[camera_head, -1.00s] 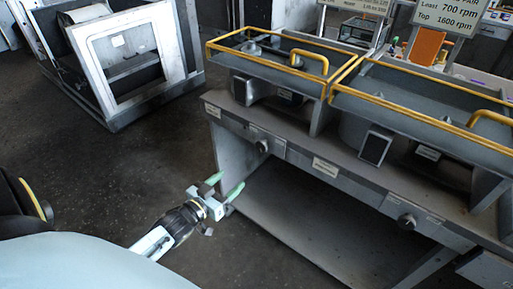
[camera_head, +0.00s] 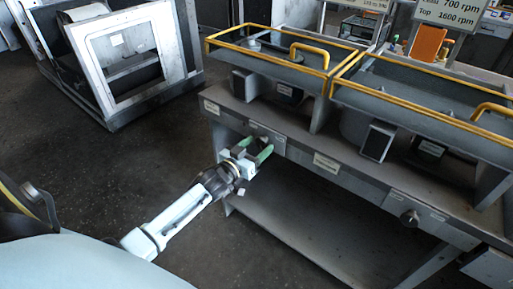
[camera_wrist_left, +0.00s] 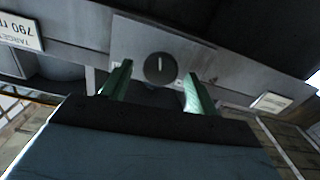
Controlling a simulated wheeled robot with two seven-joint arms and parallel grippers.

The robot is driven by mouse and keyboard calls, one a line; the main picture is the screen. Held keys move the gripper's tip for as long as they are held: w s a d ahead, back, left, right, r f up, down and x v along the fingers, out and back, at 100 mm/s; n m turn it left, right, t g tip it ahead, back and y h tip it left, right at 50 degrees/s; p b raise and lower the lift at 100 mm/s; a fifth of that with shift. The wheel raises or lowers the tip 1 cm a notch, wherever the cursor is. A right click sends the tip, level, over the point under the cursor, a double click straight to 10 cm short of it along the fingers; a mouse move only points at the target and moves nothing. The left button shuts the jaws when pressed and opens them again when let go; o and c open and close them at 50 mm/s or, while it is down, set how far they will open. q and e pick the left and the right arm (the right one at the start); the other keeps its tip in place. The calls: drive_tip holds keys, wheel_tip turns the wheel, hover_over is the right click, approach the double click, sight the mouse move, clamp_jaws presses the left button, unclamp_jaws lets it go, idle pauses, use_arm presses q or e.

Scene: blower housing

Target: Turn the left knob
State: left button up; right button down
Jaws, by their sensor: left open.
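My left gripper (camera_head: 257,150) is open, with green fingertips, in front of the left end of the grey bench. In the left wrist view its two green fingers (camera_wrist_left: 157,93) stand apart with the left knob (camera_wrist_left: 160,68) ahead of and between them. The knob is round and dark grey with a light line on its face, set on a grey panel. The fingers do not appear to touch it. In the head view the gripper hides the left knob. The right knob (camera_head: 409,218) is on the front edge farther right. My right gripper is not in view.
The grey bench (camera_head: 330,150) carries two yellow-rimmed trays (camera_head: 265,60) and has a lower shelf (camera_head: 300,225). A label reading TARGET (camera_wrist_left: 20,32) is beside the knob panel. A white-framed cabinet (camera_head: 130,60) stands at the back left. The floor (camera_head: 110,165) left of the bench is clear.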

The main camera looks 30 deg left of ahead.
use_arm(q)
drive_tip(key=shift+w, duration=0.15)
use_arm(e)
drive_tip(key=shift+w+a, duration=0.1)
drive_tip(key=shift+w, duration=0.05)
use_arm(q)
drive_tip(key=c, duration=1)
drive_tip(key=shift+o, duration=0.2)
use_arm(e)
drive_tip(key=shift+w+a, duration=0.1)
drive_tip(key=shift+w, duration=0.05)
use_arm(q)
drive_tip(key=shift+m, duration=0.3)
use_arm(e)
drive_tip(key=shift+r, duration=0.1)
use_arm(q)
drive_tip(key=m, duration=0.2)
drive_tip(key=shift+m+p, duration=0.3)
drive_tip(key=shift+p, duration=0.05)
drive_tip(key=shift+d+m, duration=0.1)
drive_tip(key=shift+m, duration=1.9)
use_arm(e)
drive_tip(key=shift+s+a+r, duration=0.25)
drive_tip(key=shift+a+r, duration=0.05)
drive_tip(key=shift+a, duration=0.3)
